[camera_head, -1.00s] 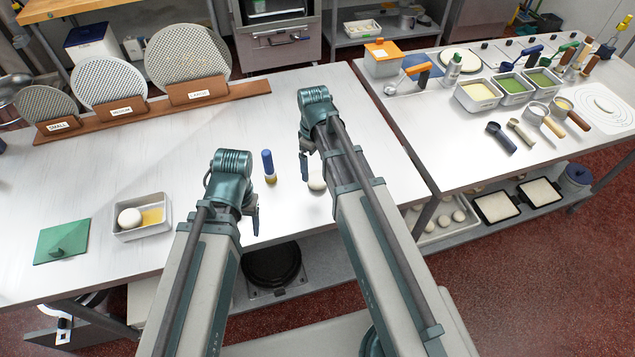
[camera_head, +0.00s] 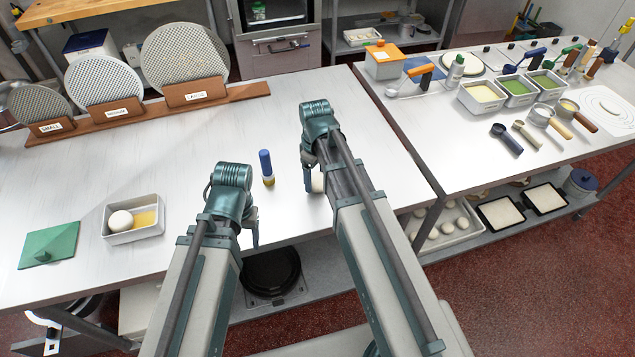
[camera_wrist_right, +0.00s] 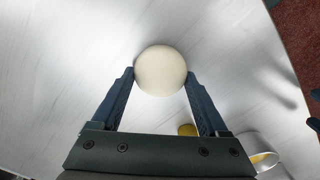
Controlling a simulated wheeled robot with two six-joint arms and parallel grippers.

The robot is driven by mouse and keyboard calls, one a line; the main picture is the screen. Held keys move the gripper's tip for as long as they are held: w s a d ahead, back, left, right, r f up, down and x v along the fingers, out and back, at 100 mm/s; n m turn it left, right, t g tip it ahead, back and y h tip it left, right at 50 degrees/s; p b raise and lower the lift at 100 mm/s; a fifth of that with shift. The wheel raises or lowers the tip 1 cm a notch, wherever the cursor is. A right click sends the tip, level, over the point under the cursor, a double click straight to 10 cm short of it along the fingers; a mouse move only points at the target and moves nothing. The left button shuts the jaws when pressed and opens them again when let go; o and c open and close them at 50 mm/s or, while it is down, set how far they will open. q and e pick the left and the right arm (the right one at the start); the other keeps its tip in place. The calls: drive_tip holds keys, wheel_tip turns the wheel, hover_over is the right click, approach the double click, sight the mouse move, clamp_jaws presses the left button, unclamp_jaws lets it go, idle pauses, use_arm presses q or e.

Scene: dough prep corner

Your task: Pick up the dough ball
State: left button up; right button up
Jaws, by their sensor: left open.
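A pale round dough ball (camera_wrist_right: 160,70) is between the fingertips of my right gripper (camera_wrist_right: 160,72) in the right wrist view. Both blue fingers meet its sides, so the gripper looks shut on it. In the head view my right gripper (camera_head: 316,183) is low over the table's front part and hides most of this ball. I cannot tell a gap between ball and table. A second pale ball (camera_head: 120,220) sits in a small grey tray (camera_head: 146,233) with yellow liquid at the left. My left gripper (camera_head: 254,225) is open and empty near the table's front edge.
A blue-capped bottle (camera_head: 266,168) stands between the two grippers. A green lid (camera_head: 48,243) lies at the far left. Three mesh discs stand in a wooden rack (camera_head: 115,115) at the back. A second table (camera_head: 455,155) with tools stands at the right.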

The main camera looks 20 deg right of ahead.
sight(315, 178)
drive_tip(key=c, duration=0.7)
use_arm(q)
drive_tip(key=shift+r+p, duration=0.8)
use_arm(e)
drive_tip(key=shift+r, duration=0.85)
use_arm(q)
wheel_tip(315, 178, up, 2)
drive_tip(key=shift+r+p, duration=0.25)
drive_tip(key=shift+p, duration=0.95)
use_arm(e)
drive_tip(key=shift+s+a+r, duration=0.1)
drive_tip(key=shift+s+r, duration=0.05)
drive_tip(key=shift+r, duration=0.45)
drive_tip(key=shift+s+a+r, duration=0.1)
drive_tip(key=shift+r, duration=0.5)
use_arm(q)
drive_tip(key=shift+r+p, duration=0.45)
drive_tip(key=shift+p, duration=0.05)
use_arm(e)
drive_tip(key=s+a, duration=0.7)
drive_tip(key=s+a+r, duration=0.1)
drive_tip(key=s+a, duration=0.2)
drive_tip(key=s, duration=0.1)
drive_tip(key=shift+s+a, duration=0.15)
drive_tip(key=shift+a, duration=0.1)
use_arm(q)
drive_tip(key=shift+r, duration=0.1)
